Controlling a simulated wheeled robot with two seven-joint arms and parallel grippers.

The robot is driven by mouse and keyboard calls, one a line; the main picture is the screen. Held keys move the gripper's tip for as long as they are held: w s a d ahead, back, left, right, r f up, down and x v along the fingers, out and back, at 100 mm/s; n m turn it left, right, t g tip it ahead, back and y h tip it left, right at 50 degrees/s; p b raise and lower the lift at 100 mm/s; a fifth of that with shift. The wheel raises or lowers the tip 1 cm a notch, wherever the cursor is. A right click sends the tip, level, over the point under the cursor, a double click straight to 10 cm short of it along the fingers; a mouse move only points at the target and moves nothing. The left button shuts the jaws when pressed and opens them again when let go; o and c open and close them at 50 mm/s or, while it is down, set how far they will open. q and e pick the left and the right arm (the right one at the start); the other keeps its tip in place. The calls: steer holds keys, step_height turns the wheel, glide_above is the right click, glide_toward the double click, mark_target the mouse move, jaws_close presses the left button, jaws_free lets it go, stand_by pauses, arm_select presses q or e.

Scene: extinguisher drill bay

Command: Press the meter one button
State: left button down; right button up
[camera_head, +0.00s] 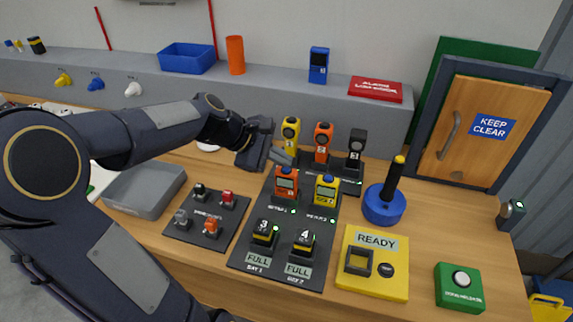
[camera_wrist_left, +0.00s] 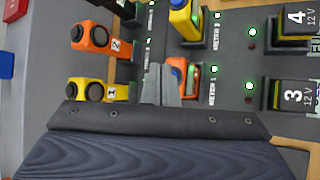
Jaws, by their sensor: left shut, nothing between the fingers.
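Meter one is the orange handheld meter (camera_head: 287,185) standing on the dark panel, with a small display on its face. It also shows in the left wrist view (camera_wrist_left: 179,66), partly hidden behind my fingers. My left gripper (camera_head: 281,158) is shut and empty, with its fingertips at the top of meter one. In the left wrist view the shut fingertips (camera_wrist_left: 161,75) overlap the orange meter; I cannot tell if they touch it. The meter's button is not clearly visible. The yellow meter two (camera_head: 327,191) stands just right of it. My right gripper is not in view.
Yellow (camera_head: 291,135), orange (camera_head: 322,140) and black (camera_head: 356,147) devices stand behind the meters. Batteries three (camera_head: 264,232) and four (camera_head: 304,242) sit in front. A blue base with a black stick (camera_head: 384,207) and a yellow READY box (camera_head: 374,280) are at the right.

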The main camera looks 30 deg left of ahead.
arm_select(q)
steer(key=shift+r, duration=0.15)
step_height(320, 180, up, 6)
steer(key=p, duration=0.5)
steer(key=shift+p, duration=0.35)
steer(key=s+d+f+m+y, duration=0.1)
steer(key=s+d+m, duration=0.3)
steer(key=s+m, duration=0.4)
steer(key=s+d+f+m+g+y, duration=0.1)
steer(key=s+d+m, duration=0.3)
steer(key=s+m, duration=0.5)
steer(key=s+f, duration=0.1)
steer(key=s, duration=0.3)
steer(key=shift+s+f, duration=0.15)
steer(key=shift+f, duration=0.2)
